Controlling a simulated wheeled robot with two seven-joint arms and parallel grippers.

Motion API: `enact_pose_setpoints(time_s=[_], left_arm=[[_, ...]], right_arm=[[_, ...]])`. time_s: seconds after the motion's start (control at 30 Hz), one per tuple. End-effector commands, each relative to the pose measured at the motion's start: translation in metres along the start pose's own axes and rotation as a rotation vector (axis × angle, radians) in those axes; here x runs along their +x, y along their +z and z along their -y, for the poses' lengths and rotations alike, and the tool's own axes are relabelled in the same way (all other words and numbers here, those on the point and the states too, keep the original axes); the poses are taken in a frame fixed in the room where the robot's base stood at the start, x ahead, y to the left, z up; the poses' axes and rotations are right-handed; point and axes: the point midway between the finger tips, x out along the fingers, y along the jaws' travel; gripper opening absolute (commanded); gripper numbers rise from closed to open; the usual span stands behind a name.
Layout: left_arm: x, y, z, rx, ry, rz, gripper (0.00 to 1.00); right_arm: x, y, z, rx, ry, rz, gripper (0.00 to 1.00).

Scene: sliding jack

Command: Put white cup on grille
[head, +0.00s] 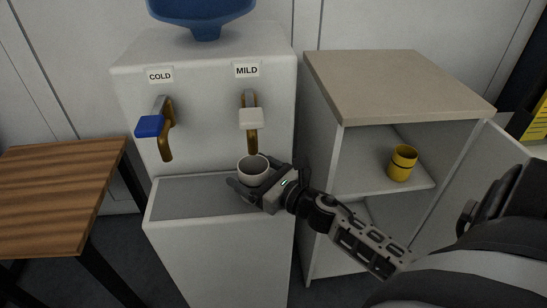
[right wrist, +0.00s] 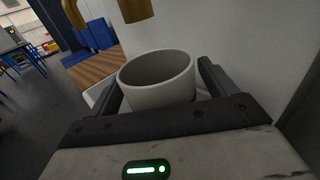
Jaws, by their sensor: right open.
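The white cup (head: 253,170) stands upright at the right end of the water dispenser's ledge, below the MILD tap (head: 251,122). The grey grille (head: 190,200) is the flat surface of that ledge, and the cup appears to rest on it, though its base is partly hidden. My right gripper (head: 252,188) is open, with one finger on each side of the cup. In the right wrist view the cup (right wrist: 158,80) sits between the two spread fingers. Contact with the fingers is hard to tell. My left gripper is not in view.
The COLD tap (head: 152,127) hangs over the left part of the ledge. A wooden table (head: 60,190) stands at the left. At the right is an open cabinet (head: 400,85) with a yellow cup (head: 402,163) on its shelf. The ledge's left part is clear.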

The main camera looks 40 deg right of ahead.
Motion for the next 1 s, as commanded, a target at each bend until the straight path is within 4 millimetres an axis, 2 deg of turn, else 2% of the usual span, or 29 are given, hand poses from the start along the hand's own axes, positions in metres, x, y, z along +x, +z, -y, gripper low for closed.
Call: enact_pose_setpoints(time_s=[0.3,0.5,0.7,1.0], left_arm=[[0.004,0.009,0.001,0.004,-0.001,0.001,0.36],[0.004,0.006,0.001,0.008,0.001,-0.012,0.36],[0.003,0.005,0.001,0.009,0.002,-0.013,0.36],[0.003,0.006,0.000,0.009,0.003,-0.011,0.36]], right_arm=[[-0.070,-0.003,-0.001,0.002,-0.001,-0.003,0.84],[-0.099,-0.002,0.000,0.001,-0.001,0.000,0.84],[-0.108,0.000,0.000,-0.001,0.000,0.001,0.84],[-0.108,0.000,0.000,-0.001,0.000,0.000,0.84]])
